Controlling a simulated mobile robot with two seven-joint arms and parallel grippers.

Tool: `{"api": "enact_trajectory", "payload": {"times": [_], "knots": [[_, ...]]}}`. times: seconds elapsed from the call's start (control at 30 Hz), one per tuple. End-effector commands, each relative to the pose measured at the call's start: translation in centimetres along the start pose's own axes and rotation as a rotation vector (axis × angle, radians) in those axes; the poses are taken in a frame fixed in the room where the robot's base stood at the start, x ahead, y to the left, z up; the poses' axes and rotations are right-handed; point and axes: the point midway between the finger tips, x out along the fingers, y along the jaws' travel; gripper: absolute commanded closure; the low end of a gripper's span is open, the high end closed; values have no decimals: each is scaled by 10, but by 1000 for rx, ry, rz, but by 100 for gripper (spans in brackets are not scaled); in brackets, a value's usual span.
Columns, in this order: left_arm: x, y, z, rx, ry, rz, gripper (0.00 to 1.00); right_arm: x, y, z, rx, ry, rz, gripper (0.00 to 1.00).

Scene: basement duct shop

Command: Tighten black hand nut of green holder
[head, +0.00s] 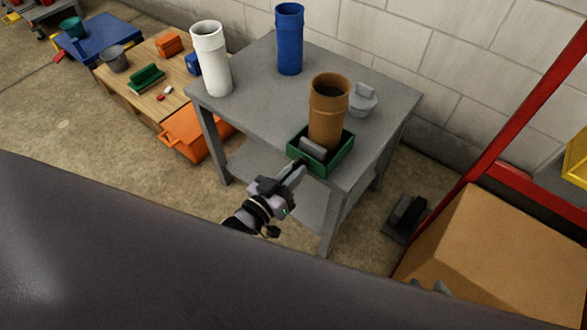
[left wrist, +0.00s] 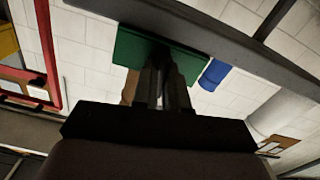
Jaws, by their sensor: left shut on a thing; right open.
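The green holder (head: 345,158) is a shallow box at the near corner of the grey table. A brown duct (head: 327,118) stands upright in it. A grey block (head: 313,148) sits at its front inside. My left gripper (head: 299,169) reaches the holder's near side and is shut on a small dark thing, apparently the black hand nut, mostly hidden by the fingers. In the left wrist view the fingers (left wrist: 166,75) meet just in front of the green holder (left wrist: 135,47). The tips of my right gripper (head: 430,287) just show at the lower right, apart and empty.
The grey table (head: 260,75) also bears a white duct (head: 211,60), a blue duct (head: 289,40) and a grey round fitting (head: 362,99). An orange case (head: 190,137) lies left of the table. A cardboard box (head: 495,250) in a red rack stands at right.

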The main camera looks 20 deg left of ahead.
Motion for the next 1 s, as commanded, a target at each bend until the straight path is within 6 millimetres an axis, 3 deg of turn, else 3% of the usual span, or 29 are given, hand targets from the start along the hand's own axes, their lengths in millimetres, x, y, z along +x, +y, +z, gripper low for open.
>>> {"api": "enact_trajectory", "payload": {"times": [0.4, 0.93, 0.97, 1.0], "knots": [[0, 0, 0, 170, 0, 0, 100, -4, -1, -4, 4, -4, 0, 57], [0, 0, 0, 191, 0, 1, 100, -3, -1, -8, 2, 4, 0, 57], [0, 0, 0, 191, 0, 1, 78, -3, -1, -8, 2, 4, -1, 57], [0, 0, 0, 191, 0, 1, 65, -3, -1, -8, 2, 4, -1, 57]]}}
